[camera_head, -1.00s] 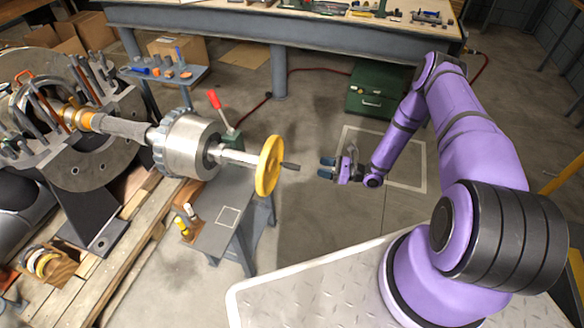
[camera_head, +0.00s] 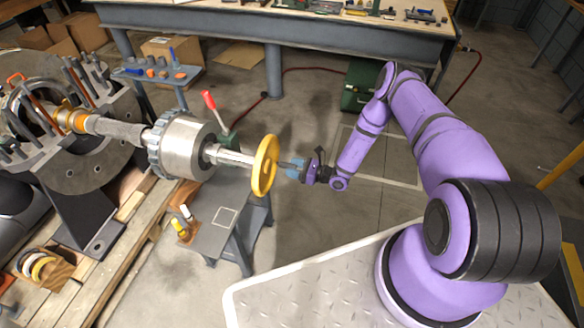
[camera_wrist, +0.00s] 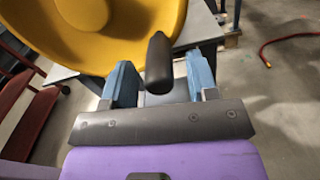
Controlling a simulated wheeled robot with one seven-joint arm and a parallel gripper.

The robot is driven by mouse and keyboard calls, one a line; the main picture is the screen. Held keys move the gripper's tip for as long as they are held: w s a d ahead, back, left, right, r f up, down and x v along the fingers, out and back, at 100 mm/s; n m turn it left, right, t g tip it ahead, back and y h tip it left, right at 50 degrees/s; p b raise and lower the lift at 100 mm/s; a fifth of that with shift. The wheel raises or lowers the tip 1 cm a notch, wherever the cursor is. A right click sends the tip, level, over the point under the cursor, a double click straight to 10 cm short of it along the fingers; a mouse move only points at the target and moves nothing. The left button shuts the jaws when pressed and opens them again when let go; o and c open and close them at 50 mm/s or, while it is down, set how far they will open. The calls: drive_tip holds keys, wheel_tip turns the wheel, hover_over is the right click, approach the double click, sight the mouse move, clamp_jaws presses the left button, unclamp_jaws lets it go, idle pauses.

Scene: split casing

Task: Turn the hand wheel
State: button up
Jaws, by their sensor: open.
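The yellow hand wheel (camera_head: 265,166) sits upright at the end of a metal shaft in the head view. It fills the upper left of the wrist view (camera_wrist: 100,35). Its dark handle (camera_wrist: 159,62) sticks out from the wheel's face towards my gripper. My gripper (camera_head: 291,168) is at the wheel's right side, level with the handle. In the wrist view its two blue fingers (camera_wrist: 160,80) are apart, one on each side of the handle. They do not appear closed on it.
A metal drum (camera_head: 188,148) and toothed ring sit on the same shaft, left of the wheel. A red-tipped lever (camera_head: 209,100) stands behind the shaft. A grey stand (camera_head: 225,222) is below. Open floor lies right of the wheel.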

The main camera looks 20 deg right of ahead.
drive_tip(key=shift+w+a, duration=0.2)
drive_tip(key=shift+a, duration=0.1)
drive_tip(key=shift+c, duration=0.3)
clamp_jaws()
drive_tip(key=shift+s+a+f+m, duration=0.1)
drive_tip(key=shift+s+f+m, duration=0.15)
drive_tip(key=shift+m, duration=0.15)
